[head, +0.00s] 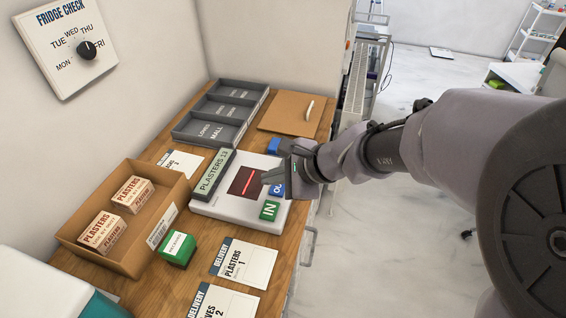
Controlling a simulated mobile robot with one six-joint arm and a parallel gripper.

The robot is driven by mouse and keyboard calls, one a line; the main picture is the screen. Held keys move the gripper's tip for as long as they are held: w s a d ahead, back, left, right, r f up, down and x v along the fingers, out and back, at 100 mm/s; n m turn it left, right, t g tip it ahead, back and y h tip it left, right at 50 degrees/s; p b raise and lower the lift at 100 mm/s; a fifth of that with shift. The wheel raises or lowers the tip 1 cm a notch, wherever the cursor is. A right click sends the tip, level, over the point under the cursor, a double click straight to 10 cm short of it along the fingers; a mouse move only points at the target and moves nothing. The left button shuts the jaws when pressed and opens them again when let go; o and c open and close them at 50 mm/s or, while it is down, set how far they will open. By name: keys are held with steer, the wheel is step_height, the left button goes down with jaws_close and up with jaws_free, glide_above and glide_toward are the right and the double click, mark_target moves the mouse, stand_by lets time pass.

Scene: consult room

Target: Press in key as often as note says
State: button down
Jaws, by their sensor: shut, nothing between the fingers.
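The green IN key (270,210) sits at the front right of a white counter device (235,211). A blue key (277,190) marked "OU" is behind it, partly hidden by my gripper. The device's display (214,174) reads "PLASTERS 13". A dark window with a red line (246,182) is between them. My gripper (266,177) is shut and empty near the window and blue key, behind the green key; I cannot tell its height. A delivery note (244,264) reads "PLASTERS", with a small quantity line hard to read. A second delivery note (222,303) shows "VES" and 2, cut off below.
A cardboard box (77,249) with plasters packs (132,193) stands at left. A green box (177,249) is in front of the device. Grey trays (182,128) and a brown board (275,120) are at the back. Another card (178,161) lies behind the cardboard box.

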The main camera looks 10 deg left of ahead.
mark_target(273, 211)
step_height(273, 211, down, 8)
steer(key=b, duration=0.7)
steer(key=shift+f, duration=0.25)
stand_by(1.3)
steer(key=shift+f+b, duration=0.45)
steer(key=shift+b, duration=0.3)
steer(key=shift+f+b, duration=0.5)
steer(key=shift+b, duration=0.1)
steer(key=shift+r, duration=0.15)
stand_by(0.5)
steer(key=shift+r+p, duration=0.8)
step_height(273, 211, up, 5)
steer(key=p, duration=0.4)
steer(key=shift+r, duration=0.1)
